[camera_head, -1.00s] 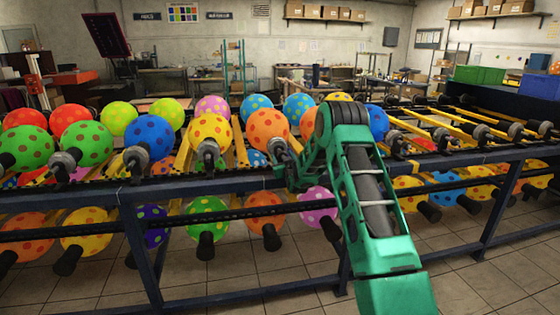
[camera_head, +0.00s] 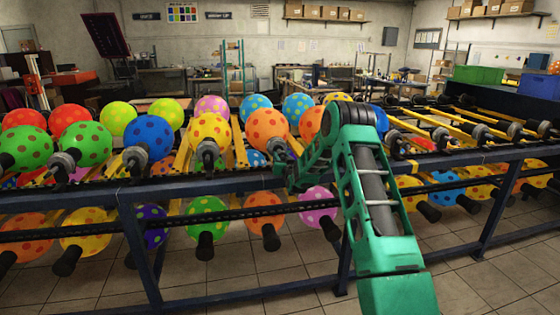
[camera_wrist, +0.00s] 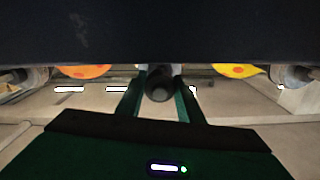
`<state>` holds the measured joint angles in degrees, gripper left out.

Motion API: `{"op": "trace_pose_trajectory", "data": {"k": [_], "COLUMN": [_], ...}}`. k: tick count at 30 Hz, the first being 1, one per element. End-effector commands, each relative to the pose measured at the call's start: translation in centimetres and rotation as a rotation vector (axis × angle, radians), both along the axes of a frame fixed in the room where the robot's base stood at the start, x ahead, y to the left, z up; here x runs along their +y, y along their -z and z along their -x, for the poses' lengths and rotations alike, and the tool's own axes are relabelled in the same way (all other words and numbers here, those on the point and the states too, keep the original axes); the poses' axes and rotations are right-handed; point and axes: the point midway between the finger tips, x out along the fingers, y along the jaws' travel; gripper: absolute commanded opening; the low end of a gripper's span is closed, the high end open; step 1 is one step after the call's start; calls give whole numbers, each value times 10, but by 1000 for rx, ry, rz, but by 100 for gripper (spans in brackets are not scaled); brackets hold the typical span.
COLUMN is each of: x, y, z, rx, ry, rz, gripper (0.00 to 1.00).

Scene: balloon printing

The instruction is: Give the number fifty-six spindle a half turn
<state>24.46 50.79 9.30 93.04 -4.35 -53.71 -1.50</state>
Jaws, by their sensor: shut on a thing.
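An orange balloon with red spots (camera_head: 267,129) sits on the upper row of the rack. Its grey and black spindle (camera_head: 276,149) points toward the front rail. My green gripper (camera_head: 287,172) is at that spindle, reaching in from the right over the rail. In the wrist view the two fingers of my gripper (camera_wrist: 160,92) stand on either side of a dark round spindle end (camera_wrist: 159,83) and are shut on it. I cannot read any number, so I cannot confirm that this is spindle fifty-six. The contact is partly hidden in the head view.
The dark blue front rail (camera_head: 200,184) runs close below my gripper. A neighbouring spindle (camera_head: 208,150) with a yellow balloon (camera_head: 210,128) is to the left. A lower row holds more balloons, including a pink one (camera_head: 318,203). Tiled floor is clear in front.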

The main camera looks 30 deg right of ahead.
Motion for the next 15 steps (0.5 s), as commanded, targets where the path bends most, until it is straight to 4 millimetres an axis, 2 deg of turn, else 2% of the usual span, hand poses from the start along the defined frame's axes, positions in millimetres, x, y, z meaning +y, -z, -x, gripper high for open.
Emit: {"op": "trace_pose_trajectory", "data": {"k": [15], "x": [1], "y": [-1], "z": [-1], "rx": [-139], "ry": [-1], "rz": [-475], "gripper": [11]}}
